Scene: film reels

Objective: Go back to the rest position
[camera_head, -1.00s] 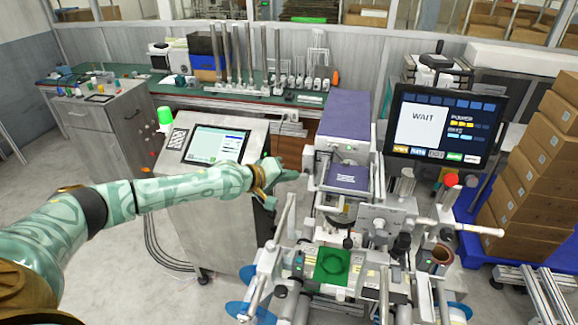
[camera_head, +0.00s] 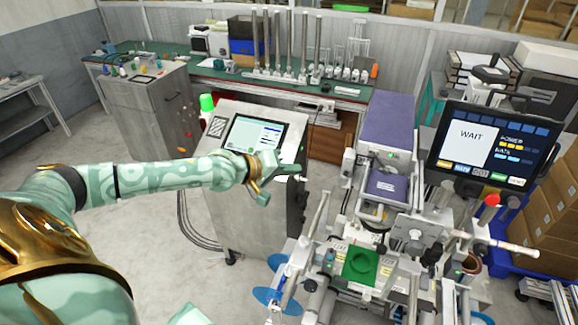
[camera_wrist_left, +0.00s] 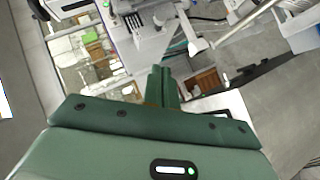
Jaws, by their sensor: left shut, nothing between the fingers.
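My left arm, mint green with a pale pattern, reaches in from the left in the head view. Its gripper (camera_head: 291,170) is in the air by the lower right corner of the grey console's screen (camera_head: 256,136). In the left wrist view the two dark green fingers (camera_wrist_left: 163,86) are together, with nothing between them. My right gripper is not in view.
A labelling machine with a green pad (camera_head: 361,266) stands right of the gripper. Its monitor (camera_head: 490,146) reads WAIT. A green-topped bench (camera_head: 300,88) runs along the back. Cardboard boxes (camera_head: 555,225) are stacked at right. Floor at left is clear.

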